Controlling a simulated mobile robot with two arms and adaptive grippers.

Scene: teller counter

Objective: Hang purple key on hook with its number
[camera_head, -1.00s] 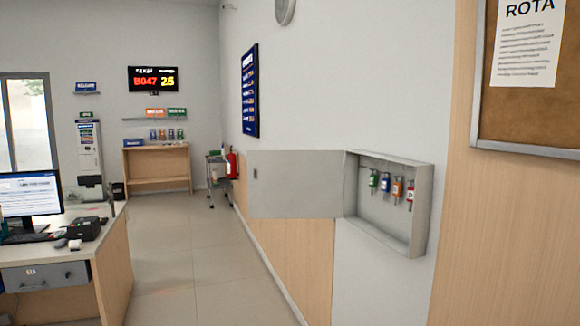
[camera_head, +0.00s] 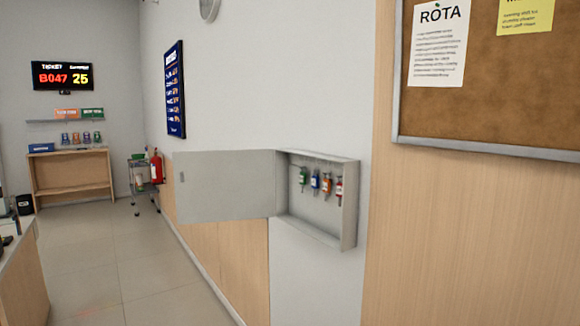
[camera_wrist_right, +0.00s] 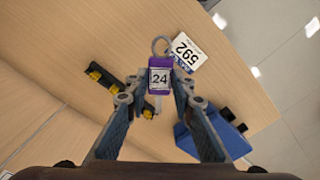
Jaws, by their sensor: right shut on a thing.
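A purple key (camera_wrist_right: 160,76) with a tag reading 24 and a metal ring at its top is between the fingers of my right gripper (camera_wrist_right: 158,92) in the right wrist view. That gripper is shut on it. In the head view an open grey key cabinet (camera_head: 349,205) is fixed to the wall. A green key (camera_head: 303,178), a blue key (camera_head: 315,182), an orange key (camera_head: 326,184) and a red key (camera_head: 339,189) hang inside it. Hook numbers are too small to read. Neither gripper shows in the head view.
The cabinet door (camera_head: 222,186) stands swung out to the left. A cork board (camera_head: 500,90) hangs at the right. A trolley and red extinguisher (camera_head: 156,168) stand farther back. Under the right gripper lie a 592 ticket (camera_wrist_right: 187,52) and a blue object (camera_wrist_right: 215,135) on a wooden top.

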